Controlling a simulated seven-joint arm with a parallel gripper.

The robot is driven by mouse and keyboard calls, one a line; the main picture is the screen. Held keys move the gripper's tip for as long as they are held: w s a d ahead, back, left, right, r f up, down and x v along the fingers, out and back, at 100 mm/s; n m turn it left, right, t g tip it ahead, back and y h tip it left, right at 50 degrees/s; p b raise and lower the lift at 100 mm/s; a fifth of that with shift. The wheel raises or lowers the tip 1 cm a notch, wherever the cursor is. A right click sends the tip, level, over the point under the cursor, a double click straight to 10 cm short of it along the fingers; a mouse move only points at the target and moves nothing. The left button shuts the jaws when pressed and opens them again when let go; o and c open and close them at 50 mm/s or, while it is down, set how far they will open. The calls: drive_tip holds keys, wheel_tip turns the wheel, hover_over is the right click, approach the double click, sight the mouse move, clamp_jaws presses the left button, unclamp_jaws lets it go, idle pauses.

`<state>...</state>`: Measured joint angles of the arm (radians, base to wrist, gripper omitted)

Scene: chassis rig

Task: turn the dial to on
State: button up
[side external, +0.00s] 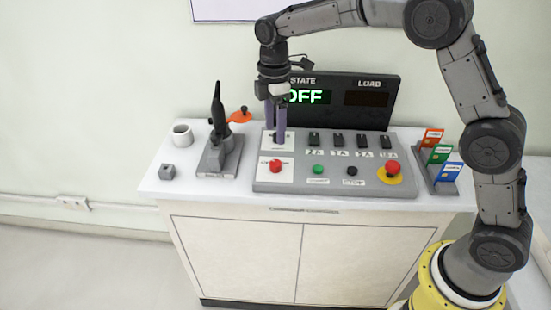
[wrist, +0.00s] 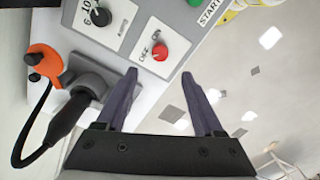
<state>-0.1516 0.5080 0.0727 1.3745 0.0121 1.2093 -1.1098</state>
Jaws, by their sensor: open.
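The control panel (side external: 330,180) lies on the white cabinet. A red knob (side external: 275,166) sits on a white label plate at its front left; it also shows in the wrist view (wrist: 159,51). A black knob (wrist: 101,16) with numbers around it is on the plate behind; in the side view my fingers hide it. My gripper (side external: 276,142) points down over the panel's left side, open and empty. In the wrist view the red knob appears ahead of and between the fingertips (wrist: 159,73), apart from them. The state display (side external: 308,97) reads OFF.
Black switches (side external: 337,140), a green button (side external: 318,169) and a red emergency button (side external: 393,168) share the panel. A black tool in a grey holder (side external: 217,155), a mug (side external: 183,135) and a grey cube (side external: 167,171) stand left. A card rack (side external: 437,177) stands right.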

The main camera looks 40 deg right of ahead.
sight(276, 162)
wheel_tip(276, 162, down, 10)
drive_tip(key=shift+s+f, duration=0.15)
idle(0.3)
clamp_jaws()
